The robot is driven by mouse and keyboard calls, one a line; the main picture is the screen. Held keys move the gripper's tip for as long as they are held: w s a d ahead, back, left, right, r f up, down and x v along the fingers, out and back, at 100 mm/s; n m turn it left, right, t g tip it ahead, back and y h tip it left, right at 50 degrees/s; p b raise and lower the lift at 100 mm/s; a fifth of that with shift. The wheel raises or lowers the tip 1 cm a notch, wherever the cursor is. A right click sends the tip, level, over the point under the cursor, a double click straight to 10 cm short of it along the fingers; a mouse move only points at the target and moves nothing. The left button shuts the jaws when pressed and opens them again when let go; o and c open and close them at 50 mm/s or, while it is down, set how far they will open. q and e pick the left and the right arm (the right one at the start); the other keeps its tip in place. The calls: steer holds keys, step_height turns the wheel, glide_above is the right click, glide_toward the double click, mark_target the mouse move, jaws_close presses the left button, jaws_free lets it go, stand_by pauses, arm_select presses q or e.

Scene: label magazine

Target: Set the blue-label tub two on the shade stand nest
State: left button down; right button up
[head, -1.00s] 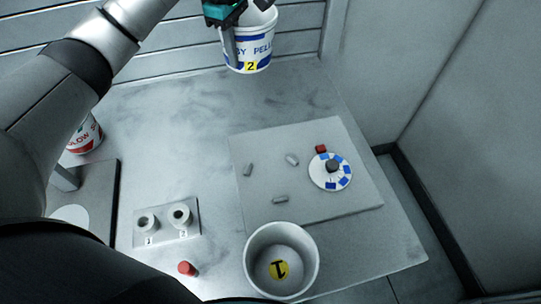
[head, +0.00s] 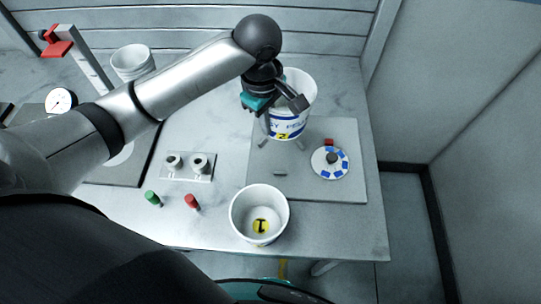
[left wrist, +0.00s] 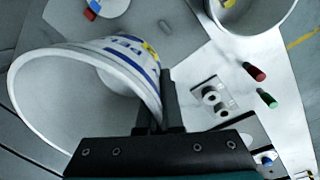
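The white blue-label tub two (head: 287,124), with a yellow "2" patch, hangs roughly upright over the back of a square grey plate (head: 345,190). The plate bears small grey stubs (head: 279,172), apparently the shade stand nest; the tub partly covers the back ones. My left gripper (head: 268,108) is shut on the tub's wall at its left side. In the left wrist view the fingers (left wrist: 158,112) pinch the wall of the tub (left wrist: 75,85). Whether the tub touches the stubs, I cannot tell. My right gripper is not in view.
A white disc with blue marks (head: 322,164) and a red block (head: 329,142) sit on the plate's right. Tub one (head: 238,218) stands in front. A two-post block (head: 203,179), green peg (head: 152,199) and red peg (head: 192,202) lie left. Another tub (head: 128,62) stands back left.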

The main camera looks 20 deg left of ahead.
arm_select(q)
step_height(320, 180, down, 14)
steer(key=shift+r+b, duration=0.2)
steer(key=shift+b, duration=0.7)
steer(key=shift+f, duration=0.1)
steer(key=c, duration=1.5)
jaws_free()
steer(key=o, duration=0.4)
steer(key=r, duration=0.4)
steer(key=r+p, duration=0.1)
steer(key=r, duration=0.3)
steer(key=s+r+p, duration=0.1)
steer(key=r, duration=0.3)
steer(key=shift+a+r, duration=0.1)
steer(key=shift+a, duration=0.05)
